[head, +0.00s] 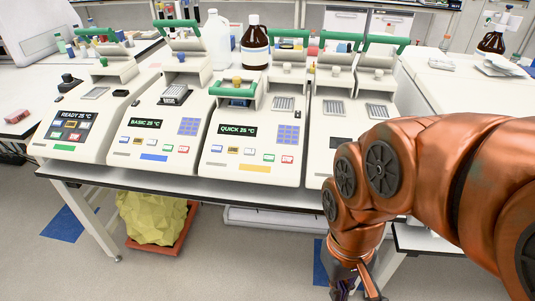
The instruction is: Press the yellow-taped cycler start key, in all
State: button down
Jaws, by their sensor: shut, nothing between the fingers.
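The yellow-taped cycler (225,168) is the third from the left on the bench, with a yellow tape strip (254,167) on its front. Its screen (238,130) reads "QUICK 25 °C". Below the screen runs a row of small keys, including a green-edged key (268,157) and a red key (286,159); their labels are too small to read. A blue keypad (286,134) sits at the right of its panel. My gripper (352,290) is shut and empty, low at the bottom edge, in front of and below the bench, apart from the cycler. Its fingertips are partly cut off.
A green-taped cycler (75,123) and a blue-taped cycler (150,135) stand to the left. Another cycler (320,150) on the right is partly hidden by my arm. Bottles, including a brown one (254,45), stand behind. A red tray (172,240) with a yellow bag is under the bench.

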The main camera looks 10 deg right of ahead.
aim_at(266, 157)
jog(key=z, duration=1.85)
jog(key=k, duration=1.15)
jog(key=u, duration=1.95)
jog(key=i, duration=0.5)
